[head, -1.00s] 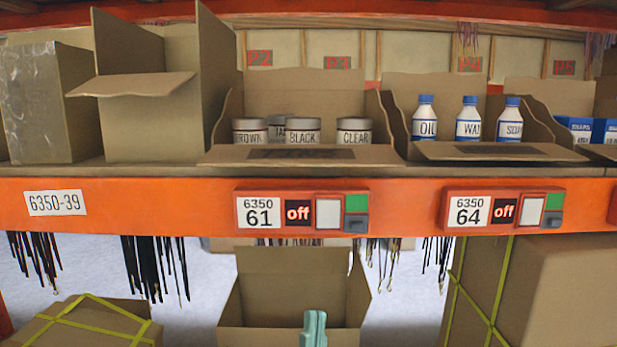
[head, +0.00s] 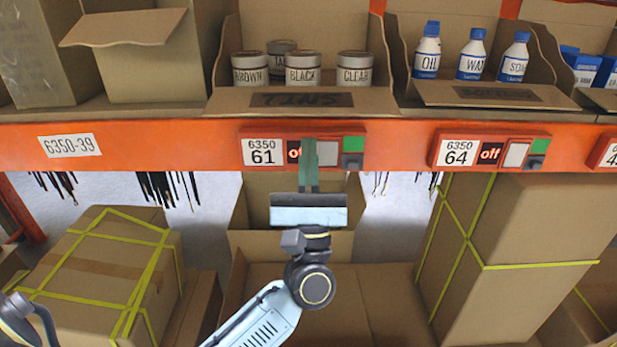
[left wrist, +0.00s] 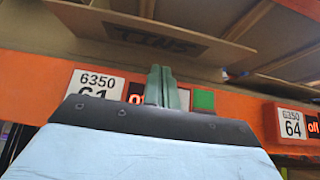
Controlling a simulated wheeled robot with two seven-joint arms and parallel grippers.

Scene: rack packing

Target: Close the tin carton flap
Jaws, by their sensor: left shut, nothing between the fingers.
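In the left wrist view the flap (left wrist: 215,28) shows from below, above the fingers. My left gripper (head: 310,145) points up in front of the orange beam, its green fingers together and empty, covering part of the 61 display. The fingertips (left wrist: 160,70) are below the flap, apparently not touching it. My right gripper is not seen.
The orange beam (head: 200,140) runs across below the shelf. To the right stands a bottle carton (head: 430,92); to the left, an open carton (head: 150,75). Below are strapped boxes (head: 100,260) and an open carton (head: 375,285) behind my arm.

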